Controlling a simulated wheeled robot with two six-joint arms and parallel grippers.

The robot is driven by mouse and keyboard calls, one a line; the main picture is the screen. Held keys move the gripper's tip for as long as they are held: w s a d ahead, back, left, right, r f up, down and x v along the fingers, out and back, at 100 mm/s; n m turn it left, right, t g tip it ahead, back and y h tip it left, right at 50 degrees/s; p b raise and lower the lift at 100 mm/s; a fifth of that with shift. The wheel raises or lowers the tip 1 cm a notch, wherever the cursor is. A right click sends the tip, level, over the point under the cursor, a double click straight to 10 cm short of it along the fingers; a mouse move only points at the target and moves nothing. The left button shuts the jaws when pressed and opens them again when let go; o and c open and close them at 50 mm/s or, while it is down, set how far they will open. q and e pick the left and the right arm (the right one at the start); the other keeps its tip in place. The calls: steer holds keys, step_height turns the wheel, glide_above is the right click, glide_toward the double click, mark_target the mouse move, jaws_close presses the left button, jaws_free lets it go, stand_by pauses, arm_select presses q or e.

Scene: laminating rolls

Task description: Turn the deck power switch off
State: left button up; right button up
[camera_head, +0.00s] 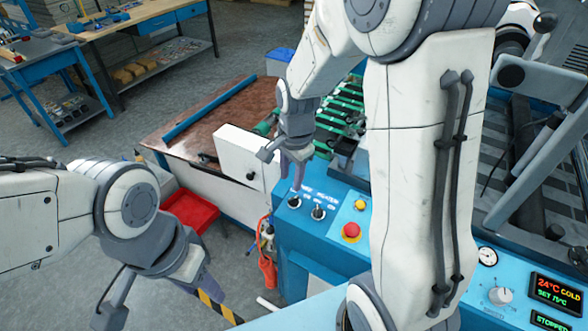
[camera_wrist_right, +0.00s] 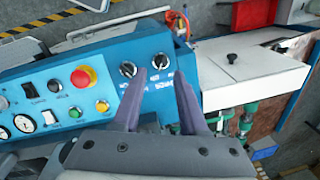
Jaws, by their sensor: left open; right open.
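Two black rotary switches sit side by side on the blue control panel, a left one (camera_head: 294,201) and a right one (camera_head: 318,212). Small white labels and position marks lie beside them, too small to read surely, so I cannot tell which is the deck power switch. In the right wrist view the same pair shows as one knob (camera_wrist_right: 127,69) and another (camera_wrist_right: 160,60). My right gripper (camera_head: 292,174) is open and empty, fingers pointing down just above and behind the left switch; its fingers also show in the wrist view (camera_wrist_right: 158,98). My left gripper (camera_head: 160,296) is open and empty at lower left, away from the panel.
A red emergency button (camera_head: 351,231) and a yellow button (camera_head: 360,204) sit right of the switches. A white box (camera_head: 245,160) with a black knob stands behind left. An orange hanging tool (camera_head: 267,272) and red bin (camera_head: 191,211) are left of the panel.

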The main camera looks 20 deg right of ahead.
mark_target(293, 200)
arm_select(q)
step_height(293, 200, up, 3)
steer(key=shift+f+p, duration=0.2)
steer(key=shift+p, duration=0.65)
arm_select(e)
steer(key=d+f, duration=0.1)
steer(key=f, duration=0.2)
steer(key=w+f+m, duration=0.1)
steer(key=f, duration=0.3)
steer(key=w+d+f+m, duration=0.1)
steer(key=f, duration=0.2)
steer(key=shift+w+d+f, duration=0.2)
steer(key=shift+d, duration=0.15)
jaws_close()
